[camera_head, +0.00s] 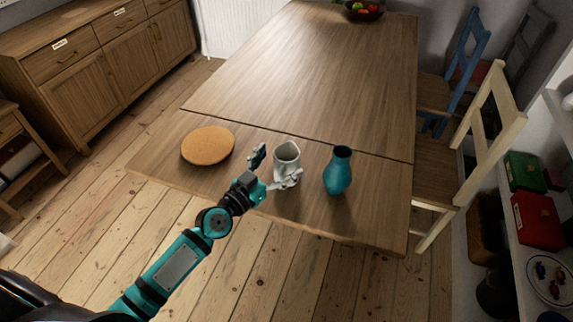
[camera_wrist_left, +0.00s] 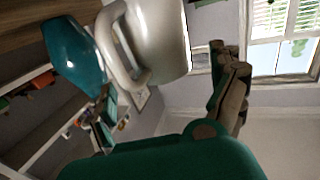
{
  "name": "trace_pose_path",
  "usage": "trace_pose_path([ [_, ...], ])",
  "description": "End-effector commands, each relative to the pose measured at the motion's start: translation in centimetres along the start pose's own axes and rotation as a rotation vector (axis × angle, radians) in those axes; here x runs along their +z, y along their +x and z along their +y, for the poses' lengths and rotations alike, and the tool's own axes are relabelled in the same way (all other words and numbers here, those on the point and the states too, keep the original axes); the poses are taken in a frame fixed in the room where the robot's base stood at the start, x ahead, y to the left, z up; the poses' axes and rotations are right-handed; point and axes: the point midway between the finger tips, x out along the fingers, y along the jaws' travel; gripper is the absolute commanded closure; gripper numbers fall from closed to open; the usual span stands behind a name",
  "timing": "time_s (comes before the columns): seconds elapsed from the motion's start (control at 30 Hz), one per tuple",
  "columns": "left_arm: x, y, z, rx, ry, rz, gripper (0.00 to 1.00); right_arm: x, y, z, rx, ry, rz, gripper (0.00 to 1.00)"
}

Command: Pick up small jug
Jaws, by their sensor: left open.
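The small jug (camera_head: 286,157) is pale grey-white and stands upright near the front edge of the wooden table. In the left wrist view the jug (camera_wrist_left: 163,38) fills the upper middle, with its handle toward the left. My left gripper (camera_head: 274,168) is open at the jug's near side. One finger is left of the jug and the other is in front of its lower part. I cannot tell whether either finger touches it. My right gripper is not in view.
A teal vase (camera_head: 338,172) stands close to the right of the jug. A round cork mat (camera_head: 208,146) lies to the left. A fruit bowl (camera_head: 363,12) is at the far end of the table (camera_head: 300,70). Chairs line the right side. The table's middle is clear.

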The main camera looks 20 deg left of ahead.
Motion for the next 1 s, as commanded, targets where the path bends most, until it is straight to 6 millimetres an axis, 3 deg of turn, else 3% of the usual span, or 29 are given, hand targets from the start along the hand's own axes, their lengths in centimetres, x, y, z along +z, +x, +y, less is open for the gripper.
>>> trace_pose_path([
  [0.2,0.0,3.3,-0.5,-0.001,-0.002,0.002,0.07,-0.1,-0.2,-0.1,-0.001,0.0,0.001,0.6],
  [0.53,0.1,3.8,-0.4,0.0,-0.001,0.0,0.08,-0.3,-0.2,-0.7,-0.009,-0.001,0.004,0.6],
  [1.0,0.1,3.8,-0.4,-0.001,-0.001,0.0,0.69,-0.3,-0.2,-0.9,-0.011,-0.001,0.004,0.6],
])
